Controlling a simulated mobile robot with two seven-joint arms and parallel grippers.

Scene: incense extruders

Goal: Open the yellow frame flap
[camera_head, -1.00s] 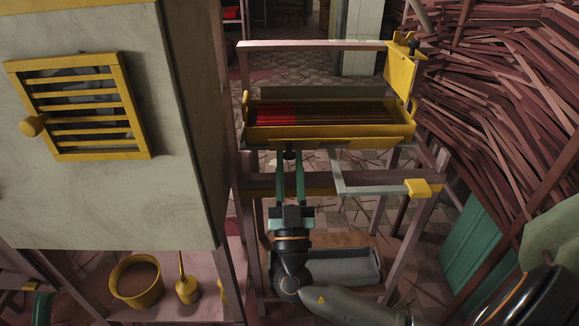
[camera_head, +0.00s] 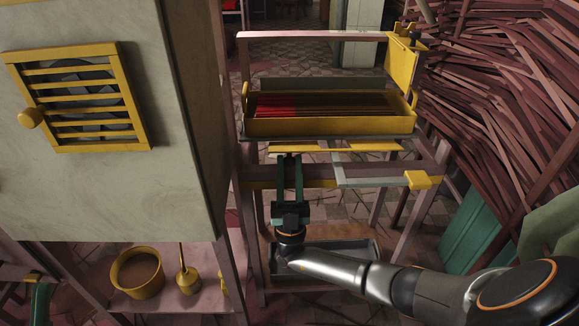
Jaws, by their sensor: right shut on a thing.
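The yellow frame (camera_head: 330,127) is a shallow tray-like box with red and dark brown sticks in it, on a stand. The yellow flap (camera_head: 350,148) shows as a thin strip below the frame's grey lower edge. My right gripper (camera_head: 290,160) is below the frame's front, with its two green fingers pointing away from me. It is shut at the left part of the flap, around a small dark piece that the fingers largely hide.
A grey cabinet with a yellow slatted vent (camera_head: 80,98) stands close on the left. A yellow bucket (camera_head: 138,273) is below it. A grey tray (camera_head: 345,262) lies under the stand. Dark red sticks (camera_head: 500,110) are heaped at right.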

